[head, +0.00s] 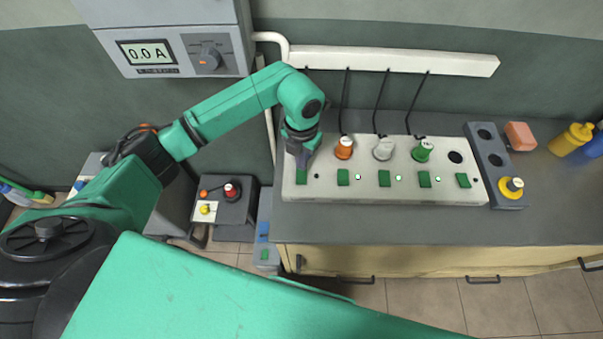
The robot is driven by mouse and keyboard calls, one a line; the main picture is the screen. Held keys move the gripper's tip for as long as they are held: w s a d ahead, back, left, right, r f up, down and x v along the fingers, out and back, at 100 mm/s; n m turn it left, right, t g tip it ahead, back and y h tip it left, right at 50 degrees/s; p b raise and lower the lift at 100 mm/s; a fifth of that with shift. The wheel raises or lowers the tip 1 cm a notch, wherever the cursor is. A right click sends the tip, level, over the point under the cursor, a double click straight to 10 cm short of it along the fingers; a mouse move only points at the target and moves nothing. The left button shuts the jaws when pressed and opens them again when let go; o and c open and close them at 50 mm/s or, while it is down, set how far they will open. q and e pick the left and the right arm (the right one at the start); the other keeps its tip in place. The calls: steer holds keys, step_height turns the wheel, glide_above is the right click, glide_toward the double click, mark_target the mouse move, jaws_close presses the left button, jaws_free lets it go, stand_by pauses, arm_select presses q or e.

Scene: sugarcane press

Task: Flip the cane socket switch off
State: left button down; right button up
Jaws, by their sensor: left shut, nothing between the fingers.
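A pale socket panel (380,192) lies on the grey counter with a row of green switches along its front. The leftmost switch (301,177) is directly under my left gripper (302,160), which points down at it and hides its back part. The gripper looks shut and empty, at or just above the switch; contact is unclear. More green switches sit to the right, such as one (343,177) below the orange plug (344,148). The light beside the leftmost switch is dark; others to the right glow. No label naming the cane socket is readable. My right gripper is out of view.
White (383,150) and green (422,151) plugs stand in the panel, with an empty socket (455,157) to their right. The wall meter (147,53) reads 0.0 A.

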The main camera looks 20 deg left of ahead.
arm_select(q)
steer(key=shift+f+b, duration=0.75)
steer(key=shift+f, duration=0.2)
stand_by(0.3)
steer(key=shift+r+p, duration=2.35)
steer(key=shift+r, duration=1.3)
steer(key=shift+f, duration=0.1)
